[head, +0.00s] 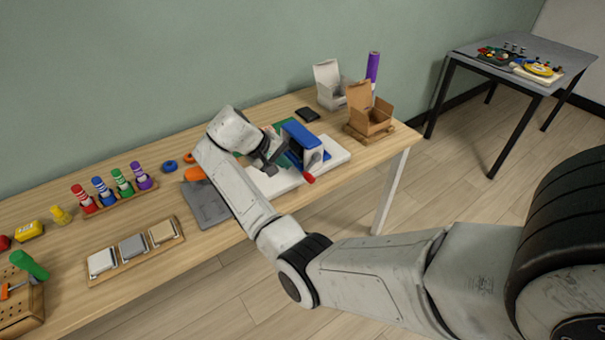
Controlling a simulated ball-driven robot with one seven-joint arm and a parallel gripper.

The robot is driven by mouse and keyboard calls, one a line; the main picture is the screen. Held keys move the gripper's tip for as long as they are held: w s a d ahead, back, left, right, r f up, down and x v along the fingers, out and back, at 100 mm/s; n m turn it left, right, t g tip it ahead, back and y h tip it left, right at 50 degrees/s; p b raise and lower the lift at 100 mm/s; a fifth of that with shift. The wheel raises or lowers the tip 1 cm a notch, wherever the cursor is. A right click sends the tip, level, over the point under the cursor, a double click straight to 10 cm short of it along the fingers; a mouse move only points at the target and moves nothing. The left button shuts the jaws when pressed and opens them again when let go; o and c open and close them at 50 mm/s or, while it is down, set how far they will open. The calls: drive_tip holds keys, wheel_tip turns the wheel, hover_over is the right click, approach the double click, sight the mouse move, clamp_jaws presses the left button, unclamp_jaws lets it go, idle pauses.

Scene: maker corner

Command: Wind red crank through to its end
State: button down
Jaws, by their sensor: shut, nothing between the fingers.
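The red crank handle (309,178) sticks out at the front of a blue machine (302,135), low and near the front edge of its white base board (337,149). A grey disc or arm joins the handle to the machine's front face. My gripper (273,167) is just left of the blue machine, above the white board, and appears shut and empty. It is apart from the red handle, a short way to its left. My arm covers part of the board and the area behind it. The fingertips are small and dark in this view.
Cardboard box (369,112) and white box (329,86) stand right of the machine, with a purple roll (373,67) behind. A grey mat (205,204) lies left. Several coloured bottles stand in a rack (122,198). A three-pad tray (134,252) sits near the front edge.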

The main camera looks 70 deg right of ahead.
sight(307, 180)
drive_tip(key=p+x, duration=0.1)
drive_tip(key=x, duration=1)
drive_tip(key=shift+s+d+f+b, duration=0.15)
drive_tip(key=shift+f+b, duration=0.6)
drive_tip(key=shift+f, duration=0.2)
drive_tip(key=shift+s+f, duration=0.1)
drive_tip(key=shift+a+r+p, duration=0.2)
drive_tip(key=shift+r+p, duration=0.2)
drive_tip(key=shift+p, duration=0.1)
drive_tip(key=w+a+f+v, duration=0.1)
drive_tip(key=v, duration=1.3)
drive_tip(key=shift+w+f+p, duration=0.2)
drive_tip(key=shift+p, duration=0.15)
